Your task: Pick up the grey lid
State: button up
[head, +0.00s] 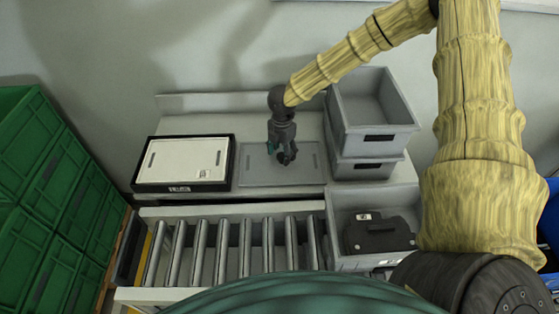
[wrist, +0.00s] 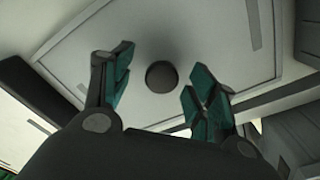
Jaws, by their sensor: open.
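The grey lid (head: 254,168) lies flat on the bench in the head view, between a black-rimmed crate and a stack of grey crates. It is a thin panel with narrow slots near its sides. In the wrist view the lid (wrist: 200,35) fills the upper middle, with a dark round knob (wrist: 161,76) showing between my fingers. My gripper (head: 283,158) is over the lid, pointing down, and hides part of it. Its green-tipped fingers are apart and hold nothing in the wrist view (wrist: 160,88). I cannot tell whether they touch the lid.
A black-rimmed crate with a white panel (head: 183,160) stands left of the lid. Stacked grey crates (head: 372,142) stand close on its right. A grey bin (head: 345,208) with a dark part (head: 380,234) is below them. A roller conveyor (head: 232,250) runs in front; green crates (head: 45,180) stand left.

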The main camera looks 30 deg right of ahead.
jog(key=shift+s+a+f, duration=0.1)
jog(key=shift+s+f, duration=0.05)
jog(key=shift+f, duration=0.85)
jog(key=c, duration=1.2)
jog(key=shift+r, duration=0.1)
jog(key=shift+c, duration=0.2)
